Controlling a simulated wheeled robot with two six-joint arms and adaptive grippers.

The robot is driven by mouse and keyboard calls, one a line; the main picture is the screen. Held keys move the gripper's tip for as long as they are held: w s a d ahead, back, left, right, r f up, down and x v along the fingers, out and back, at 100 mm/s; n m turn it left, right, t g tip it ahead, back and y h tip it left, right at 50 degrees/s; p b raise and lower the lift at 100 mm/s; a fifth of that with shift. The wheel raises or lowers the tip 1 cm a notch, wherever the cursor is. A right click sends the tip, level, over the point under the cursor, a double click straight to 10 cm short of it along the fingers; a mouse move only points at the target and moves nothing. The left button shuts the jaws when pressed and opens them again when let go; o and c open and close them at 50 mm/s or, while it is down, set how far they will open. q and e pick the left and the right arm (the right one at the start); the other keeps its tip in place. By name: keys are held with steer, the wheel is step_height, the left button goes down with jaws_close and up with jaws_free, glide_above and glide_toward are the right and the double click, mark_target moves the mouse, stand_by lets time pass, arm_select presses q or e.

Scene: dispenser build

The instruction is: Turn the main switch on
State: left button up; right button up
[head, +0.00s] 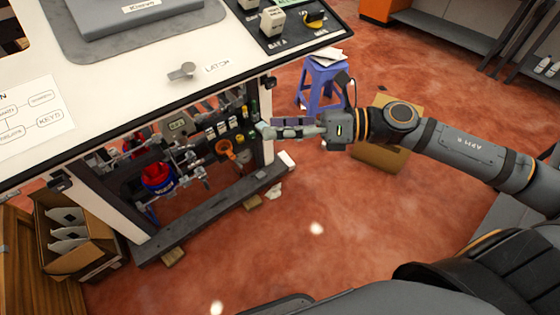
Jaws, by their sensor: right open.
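My right gripper (270,130) comes in from the right, with its fingers pointing left at the right edge of the dispenser's open lower bay. It is open, and nothing shows between its fingers. Inside the bay is a row of small dark and yellow-green parts (240,114), just left of the fingertips. I cannot tell which part is the main switch, or whether the fingers touch anything. A black panel (287,38) with a yellow-and-black knob (315,19) sits on the top at the back right. My left gripper is out of view.
The bay also holds pipes, a red and blue canister (158,178) and an orange ring (226,147). A dark beam (212,213) runs along its foot. A blue stool (322,82) and cardboard box (382,155) stand near my right arm. The red floor in front is mostly clear.

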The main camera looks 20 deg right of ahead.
arm_select(q)
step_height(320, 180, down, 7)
steer(key=b, duration=0.5)
arm_select(e)
steer(key=f+m+t, duration=0.1)
steer(key=m, duration=0.1)
steer(key=f+m+t+y, duration=0.1)
steer(key=f+m, duration=0.1)
steer(key=m, duration=0.1)
steer(key=w+f+m+t, duration=0.1)
steer(key=f+m+t, duration=0.1)
steer(key=shift+f+y, duration=0.1)
steer(key=shift+y, duration=0.2)
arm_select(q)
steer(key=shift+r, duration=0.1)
